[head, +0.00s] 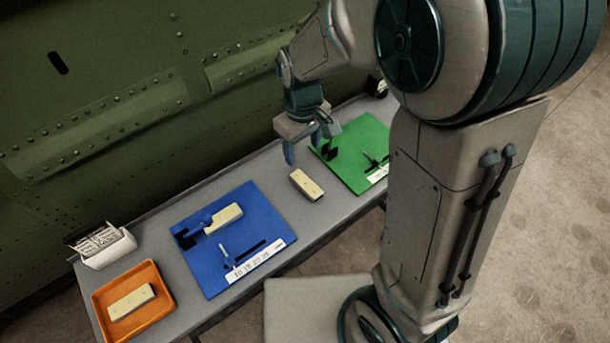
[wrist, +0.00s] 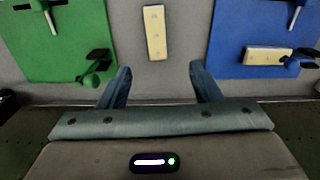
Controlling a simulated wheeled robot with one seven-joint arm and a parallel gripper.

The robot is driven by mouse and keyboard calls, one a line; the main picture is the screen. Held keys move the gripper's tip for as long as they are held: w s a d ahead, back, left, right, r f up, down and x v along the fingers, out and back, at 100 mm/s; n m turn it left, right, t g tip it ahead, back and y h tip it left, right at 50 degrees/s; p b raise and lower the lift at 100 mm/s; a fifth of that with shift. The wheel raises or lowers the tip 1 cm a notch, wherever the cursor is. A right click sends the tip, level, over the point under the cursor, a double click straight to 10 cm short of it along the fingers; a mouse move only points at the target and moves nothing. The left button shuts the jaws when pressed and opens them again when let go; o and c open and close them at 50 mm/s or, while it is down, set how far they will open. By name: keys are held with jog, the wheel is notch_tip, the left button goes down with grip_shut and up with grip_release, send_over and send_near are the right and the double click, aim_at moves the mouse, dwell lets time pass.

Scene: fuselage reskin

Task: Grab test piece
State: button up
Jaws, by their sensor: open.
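A cream rectangular test piece (head: 306,185) with small holes lies on the bare grey bench between the blue mat and the green mat. In the wrist view this piece (wrist: 155,32) lies beyond my fingertips, roughly centred between them. My gripper (head: 307,150) is above the bench behind the piece, pointing down. The wrist view shows its two fingers (wrist: 159,78) spread wide with nothing between them. A second similar piece (head: 224,217) lies on the blue mat, and a third (head: 131,300) lies in the orange tray.
The blue mat (head: 206,275) and green mat (head: 357,178) carry small black fixtures and printed labels. The orange tray (head: 160,310) and a white card holder (head: 108,252) stand at the bench's left end. A riveted green fuselage panel (head: 110,120) rises behind the bench (head: 172,280).

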send_over(306, 183)
jog(key=f, duration=0.8)
jog(key=shift+s+a+f, duration=0.1)
jog(key=shift+a+f, duration=0.1)
jog(key=shift+a, duration=0.15)
jog(key=shift+d+f+p, duration=0.2)
jog(key=shift+f+p, duration=0.2)
jog(key=shift+f, duration=0.6)
jog(key=shift+d+f+p, duration=0.2)
jog(key=shift+f+p, duration=0.2)
jog(key=shift+f, duration=1.25)
jog(key=c, duration=1.1)
